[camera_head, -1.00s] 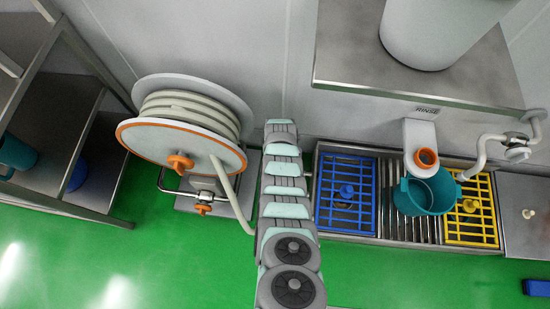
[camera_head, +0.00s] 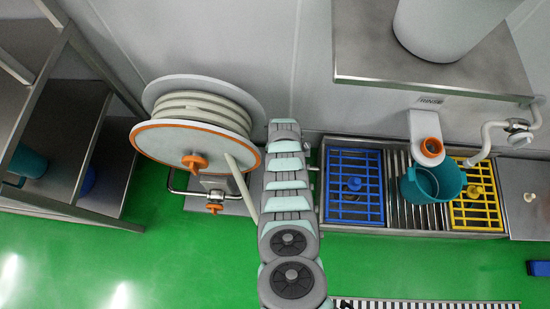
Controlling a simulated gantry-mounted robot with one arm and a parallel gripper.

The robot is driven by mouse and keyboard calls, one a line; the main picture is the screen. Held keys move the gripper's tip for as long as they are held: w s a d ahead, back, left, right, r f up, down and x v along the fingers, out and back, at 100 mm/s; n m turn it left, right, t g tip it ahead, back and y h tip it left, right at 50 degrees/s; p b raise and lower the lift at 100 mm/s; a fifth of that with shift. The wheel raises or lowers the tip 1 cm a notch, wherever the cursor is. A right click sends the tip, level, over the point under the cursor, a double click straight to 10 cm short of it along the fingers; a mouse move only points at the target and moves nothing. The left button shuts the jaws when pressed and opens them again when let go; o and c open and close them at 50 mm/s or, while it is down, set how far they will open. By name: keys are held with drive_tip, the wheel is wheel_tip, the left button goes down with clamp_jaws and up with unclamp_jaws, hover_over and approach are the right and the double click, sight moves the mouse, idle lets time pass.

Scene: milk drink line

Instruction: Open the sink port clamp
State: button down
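The steel sink (camera_head: 403,194) runs along the wall at right, with a blue grate (camera_head: 340,205) at its left and a yellow grate (camera_head: 489,210) at its right. A blue knobbed piece (camera_head: 353,184) stands on the blue grate, and a yellow one (camera_head: 474,191) on the yellow grate. I cannot make out a clamp on a sink port. My gripper is not in view.
A hose reel (camera_head: 195,142) with orange knobs stands left of my arm, its hose passing behind the arm. A teal jug (camera_head: 446,181) is over the sink below the white spout (camera_head: 422,124). A steel shelf (camera_head: 450,85) juts above. Green floor in front is mostly open.

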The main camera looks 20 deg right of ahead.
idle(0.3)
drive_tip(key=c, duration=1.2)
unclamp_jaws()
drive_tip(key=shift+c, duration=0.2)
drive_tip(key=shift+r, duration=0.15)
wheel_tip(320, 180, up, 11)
drive_tip(key=p, duration=0.5)
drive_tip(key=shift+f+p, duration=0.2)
drive_tip(key=shift+p, duration=0.1)
